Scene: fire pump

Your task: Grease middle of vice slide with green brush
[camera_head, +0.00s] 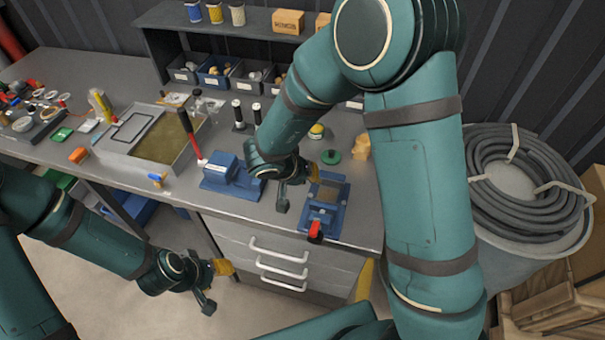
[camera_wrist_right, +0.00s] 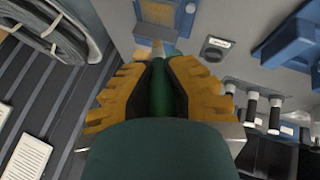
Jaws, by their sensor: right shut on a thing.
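The blue vice (camera_head: 322,212) with a red handle end (camera_head: 315,231) sits near the bench's front right edge. Its grey-brown slide (camera_head: 328,193) shows in the middle. My right gripper (camera_head: 298,187) is just left of and above the vice, partly covered by its own arm. In the right wrist view my right gripper (camera_wrist_right: 163,85) is shut on the green brush (camera_wrist_right: 164,92). The brush points toward the vice, which is partly visible at the top (camera_wrist_right: 165,12); whether the bristles touch it I cannot tell. My left gripper (camera_head: 214,284) is open and empty before the drawers.
A blue block (camera_head: 232,178) stands left of the vice. A green disc (camera_head: 331,157) and a yellow-tan object (camera_head: 362,147) lie behind. A shallow tray (camera_head: 133,128) and bins (camera_head: 214,74) are farther left and back. A hose coil (camera_head: 522,185) stands right of the bench.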

